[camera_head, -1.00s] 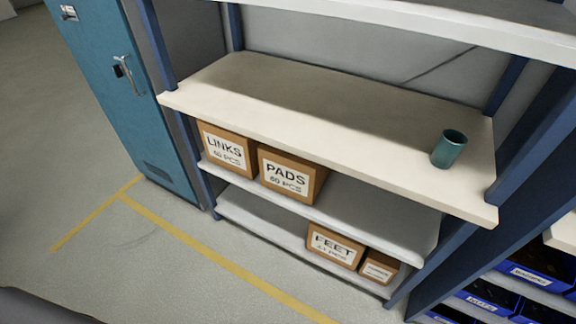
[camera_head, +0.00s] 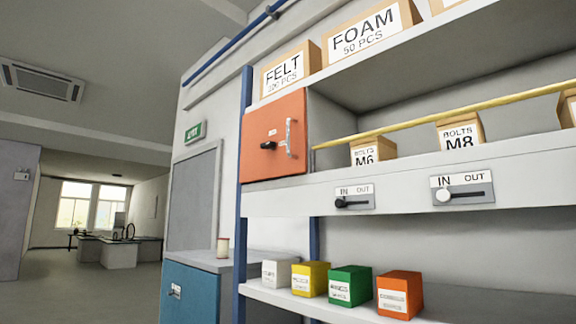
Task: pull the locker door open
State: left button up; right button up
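A teal locker (camera_head: 192,294) stands at the lower left of the shelving, and only its upper part shows. Its front looks closed, with a small plate (camera_head: 174,291) on it; no handle of it shows in this view. An orange door (camera_head: 272,160) closes a small compartment on the shelving above. It has a silver upright handle (camera_head: 289,138) and a dark knob (camera_head: 268,145). Neither of my grippers is in view.
Green, yellow, white and orange boxes (camera_head: 350,286) stand on the lower shelf. Two IN/OUT sliders (camera_head: 354,197) are on the shelf front. Open floor (camera_head: 80,290) lies at the left.

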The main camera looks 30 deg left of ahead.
aim_at(283, 121)
jog(key=u, duration=0.9)
